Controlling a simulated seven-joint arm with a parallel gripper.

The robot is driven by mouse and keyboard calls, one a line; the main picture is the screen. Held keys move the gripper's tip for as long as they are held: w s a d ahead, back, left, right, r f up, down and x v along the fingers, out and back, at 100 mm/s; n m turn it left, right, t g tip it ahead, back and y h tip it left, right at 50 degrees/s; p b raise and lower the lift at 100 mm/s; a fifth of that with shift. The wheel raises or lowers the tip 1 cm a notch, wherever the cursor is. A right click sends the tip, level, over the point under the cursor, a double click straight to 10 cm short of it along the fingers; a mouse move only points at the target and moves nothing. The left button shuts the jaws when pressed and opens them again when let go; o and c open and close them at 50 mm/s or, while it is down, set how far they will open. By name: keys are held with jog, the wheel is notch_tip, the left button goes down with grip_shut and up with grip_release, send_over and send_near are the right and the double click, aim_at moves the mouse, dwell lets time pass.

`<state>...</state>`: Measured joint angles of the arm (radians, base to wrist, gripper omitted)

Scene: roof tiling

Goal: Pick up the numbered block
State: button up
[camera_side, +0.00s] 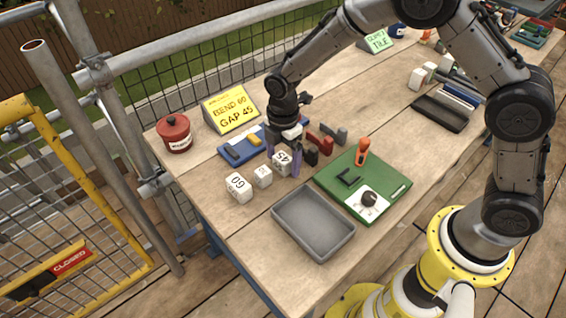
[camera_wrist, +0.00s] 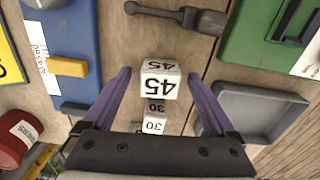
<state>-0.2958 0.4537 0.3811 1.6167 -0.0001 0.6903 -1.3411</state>
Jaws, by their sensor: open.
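A white block marked 45 (camera_side: 282,158) stands on the wooden bench. In the wrist view the 45 block (camera_wrist: 160,80) lies between my two purple fingers, with a gap on each side. My gripper (camera_side: 284,164) is open and points down at this block; in the wrist view its fingertips (camera_wrist: 159,73) spread to either side of it. A smaller white block (camera_side: 263,176) sits beside it, and the wrist view shows it marked 30 (camera_wrist: 154,122).
A yellow sign (camera_side: 231,110) reads "BEND 60 GAP 45". A dark grey tool (camera_wrist: 180,16) lies close by.

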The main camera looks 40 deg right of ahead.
jog(key=shift+f, duration=0.1)
jog(key=shift+c, duration=0.2)
grip_shut()
